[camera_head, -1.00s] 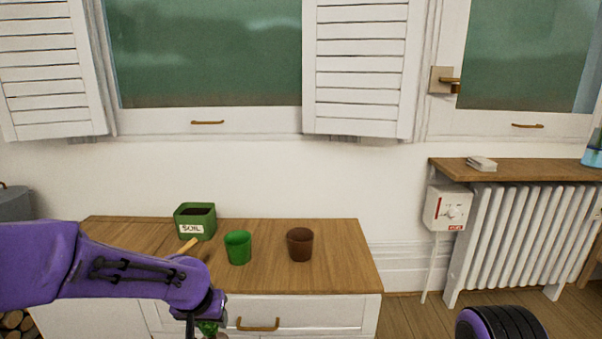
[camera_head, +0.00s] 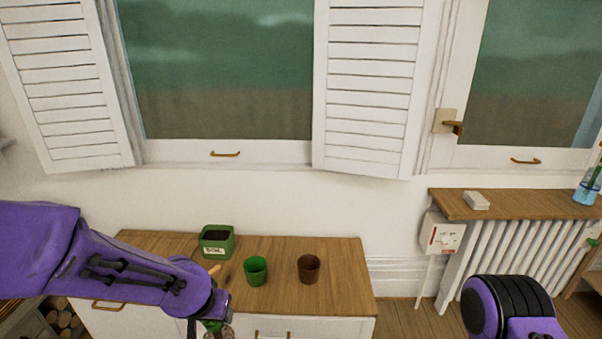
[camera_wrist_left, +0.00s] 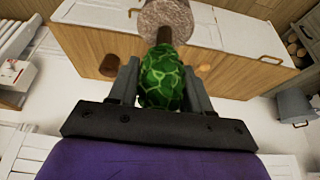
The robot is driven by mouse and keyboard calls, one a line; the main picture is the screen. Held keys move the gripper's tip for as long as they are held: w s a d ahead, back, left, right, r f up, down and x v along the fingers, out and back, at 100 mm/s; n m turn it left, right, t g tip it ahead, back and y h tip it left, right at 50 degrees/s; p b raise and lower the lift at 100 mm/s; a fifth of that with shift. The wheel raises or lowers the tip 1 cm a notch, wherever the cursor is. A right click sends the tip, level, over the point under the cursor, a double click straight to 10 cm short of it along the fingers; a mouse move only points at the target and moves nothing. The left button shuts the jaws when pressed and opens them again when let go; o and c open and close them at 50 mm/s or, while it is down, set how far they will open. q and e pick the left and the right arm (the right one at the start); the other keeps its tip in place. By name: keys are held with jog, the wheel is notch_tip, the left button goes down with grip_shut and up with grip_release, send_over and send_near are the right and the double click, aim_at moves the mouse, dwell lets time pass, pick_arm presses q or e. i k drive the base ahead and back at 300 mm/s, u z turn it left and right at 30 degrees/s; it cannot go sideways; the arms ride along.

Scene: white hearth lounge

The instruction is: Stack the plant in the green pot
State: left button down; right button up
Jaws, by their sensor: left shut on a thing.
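The green pot (camera_head: 255,271) stands upright on the wooden top of a white cabinet; it looks empty. My left gripper (camera_wrist_left: 160,85) is shut on the plant, around its round green patterned leafy part (camera_wrist_left: 162,78). The plant's brown stem and grey-brown root ball (camera_wrist_left: 166,18) point away from the gripper. In the head view only a bit of the plant (camera_head: 213,326) shows below my left wrist, in front of the cabinet and to the left of the green pot. The green pot is not clearly seen in the wrist view. My right gripper is out of the picture.
A brown pot (camera_head: 308,269) stands to the right of the green pot. A green soil box (camera_head: 217,242) stands behind-left, with a wooden handle (camera_head: 215,269) near it. The cabinet top (camera_head: 345,275) is clear at its right end. A radiator (camera_head: 505,252) is at the right.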

aim_at(257, 280)
jog(key=u, duration=1.05)
jog(key=i, duration=1.4)
jog(key=z, duration=2.1)
